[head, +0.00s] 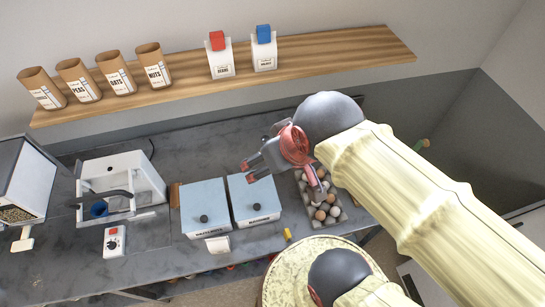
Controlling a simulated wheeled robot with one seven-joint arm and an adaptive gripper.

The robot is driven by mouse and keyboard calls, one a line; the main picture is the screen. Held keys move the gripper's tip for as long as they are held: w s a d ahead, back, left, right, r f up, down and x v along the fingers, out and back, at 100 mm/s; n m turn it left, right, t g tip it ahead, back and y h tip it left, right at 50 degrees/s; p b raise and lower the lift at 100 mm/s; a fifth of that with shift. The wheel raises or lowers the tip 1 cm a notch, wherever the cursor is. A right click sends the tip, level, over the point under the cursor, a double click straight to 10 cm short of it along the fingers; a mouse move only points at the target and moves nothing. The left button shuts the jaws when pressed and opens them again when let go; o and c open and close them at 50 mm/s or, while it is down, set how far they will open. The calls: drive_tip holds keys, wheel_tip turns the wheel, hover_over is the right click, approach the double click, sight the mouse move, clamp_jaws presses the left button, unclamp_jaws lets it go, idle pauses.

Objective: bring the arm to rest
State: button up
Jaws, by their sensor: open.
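My gripper (248,171) is open and empty. My arm (430,200), in a pale cover, reaches in from the lower right and bends at a dark joint. The gripper body hides part of the counter and the back of an egg tray (338,222).
Two blue-lidded boxes (204,203) (253,196) stand close below the gripper. A white machine (120,185) and a dispenser (25,180) stand at left. A wooden shelf (330,50) holds several brown canisters and two white cartons. Counter (190,150) behind the boxes is clear.

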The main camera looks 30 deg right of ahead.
drive_tip(key=shift+w, duration=0.1)
wheel_tip(320, 180, down, 27)
drive_tip(key=b, duration=2.6)
drive_tip(key=shift+r+b, duration=0.15)
drive_tip(key=shift+b, duration=0.2)
